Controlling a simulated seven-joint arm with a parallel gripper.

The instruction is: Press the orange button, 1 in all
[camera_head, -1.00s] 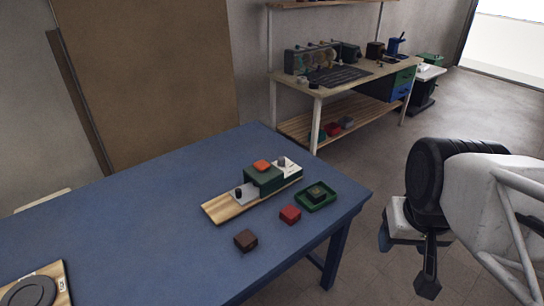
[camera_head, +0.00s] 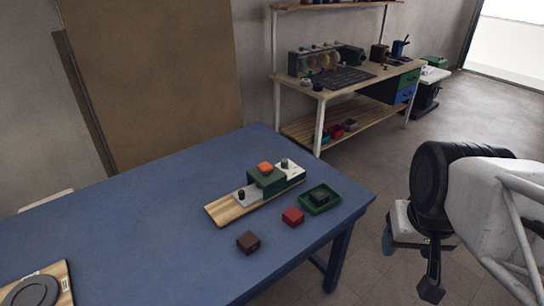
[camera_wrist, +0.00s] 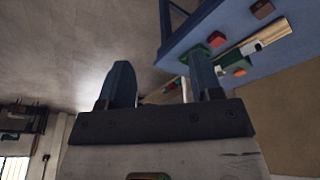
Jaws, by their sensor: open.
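The orange button (camera_head: 265,167) sits on top of a green box (camera_head: 267,180). The box is mounted on a wooden board (camera_head: 226,209) on the blue table. In the wrist view the orange button (camera_wrist: 240,72) shows small, just right of the right finger. My gripper (camera_head: 412,262) hangs to the right of the table, beyond its edge and apart from the board. In the wrist view my gripper (camera_wrist: 162,85) has its two fingers spread, with nothing between them.
On the board are a black knob (camera_head: 241,195) and a grey knob (camera_head: 284,163). A round dark disc (camera_head: 36,292) lies at lower left. The table's middle is clear.

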